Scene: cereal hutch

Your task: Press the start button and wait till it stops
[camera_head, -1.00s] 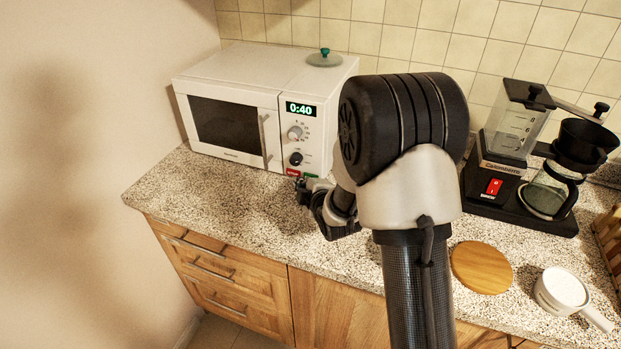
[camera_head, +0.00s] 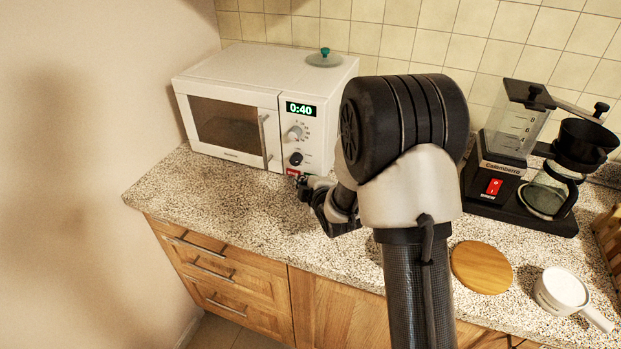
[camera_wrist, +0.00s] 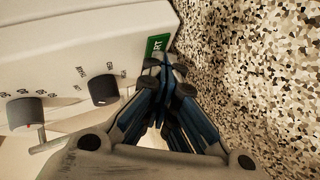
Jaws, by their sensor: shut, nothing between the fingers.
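The white microwave (camera_head: 250,110) stands at the back left of the counter with its door closed. Its display (camera_head: 301,109) reads 0:40 and its window (camera_head: 224,123) glows dim brown. The green start button (camera_wrist: 157,44) is at the bottom of the control panel, with part of its lettering showing in the wrist view. My gripper (camera_wrist: 165,68) is shut and empty, its fingertips right at the lower edge of the button; I cannot tell whether they touch it. In the head view my gripper (camera_head: 304,184) is in front of the panel's lower corner.
A glass lid (camera_head: 324,58) lies on top of the microwave. A coffee maker (camera_head: 520,160), a round wooden board (camera_head: 481,267) and a white pan (camera_head: 562,290) are on the right. The left counter is clear.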

